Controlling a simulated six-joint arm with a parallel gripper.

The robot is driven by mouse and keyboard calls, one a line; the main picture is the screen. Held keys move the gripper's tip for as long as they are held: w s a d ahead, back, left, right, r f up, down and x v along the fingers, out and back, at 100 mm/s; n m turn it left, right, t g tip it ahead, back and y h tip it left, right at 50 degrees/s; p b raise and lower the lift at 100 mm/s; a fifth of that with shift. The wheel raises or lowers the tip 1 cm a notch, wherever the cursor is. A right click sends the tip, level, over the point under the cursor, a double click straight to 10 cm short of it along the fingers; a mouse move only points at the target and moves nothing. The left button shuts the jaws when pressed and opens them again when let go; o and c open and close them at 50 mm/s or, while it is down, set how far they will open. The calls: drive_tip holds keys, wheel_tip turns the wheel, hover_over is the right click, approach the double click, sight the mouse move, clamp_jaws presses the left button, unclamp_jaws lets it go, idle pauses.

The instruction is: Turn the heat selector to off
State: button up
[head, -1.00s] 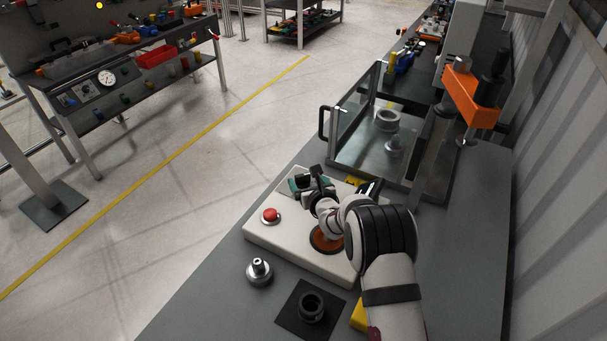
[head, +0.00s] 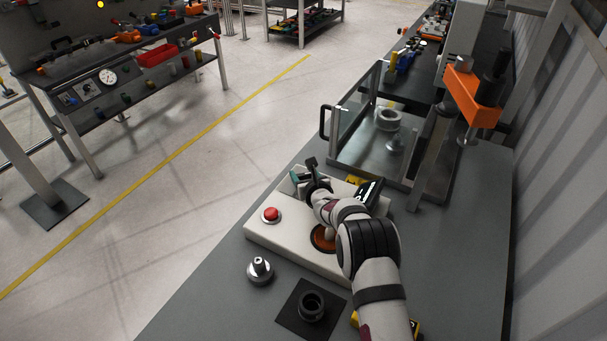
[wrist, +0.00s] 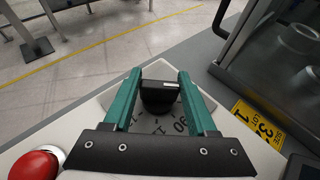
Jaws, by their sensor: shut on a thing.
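The heat selector (wrist: 159,97) is a black knob with a pale mark on its top edge, in the middle of the wrist view. It stands on a pale dial with dark printed numbers, "90" among them; the word for off cannot be read. My gripper (wrist: 159,76) has its two green fingers on either side of the knob, shut on it. In the head view my gripper (head: 304,180) is at the far end of the white panel (head: 283,244), and the knob is hidden there.
A red button (head: 271,214) is on the panel near my gripper. An orange disc (head: 321,238) lies under my arm. A glass-sided enclosure (head: 352,128) stands just beyond the panel. A yellow label (wrist: 257,121) is beside the dial.

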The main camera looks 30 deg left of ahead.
drive_tip(key=shift+c, duration=1.1)
drive_tip(key=n+g+y, duration=0.2)
drive_tip(key=n+g, duration=0.1)
drive_tip(key=shift+w+y, duration=0.1)
drive_tip(key=shift+y, duration=0.2)
drive_tip(key=shift+n+g+y, duration=0.5)
drive_tip(key=shift+n+g, duration=0.8)
drive_tip(key=shift+n, duration=0.1)
drive_tip(key=shift+r+g, duration=0.1)
drive_tip(key=shift+g, duration=0.2)
drive_tip(key=o, duration=1.4)
drive_tip(key=shift+c, duration=0.2)
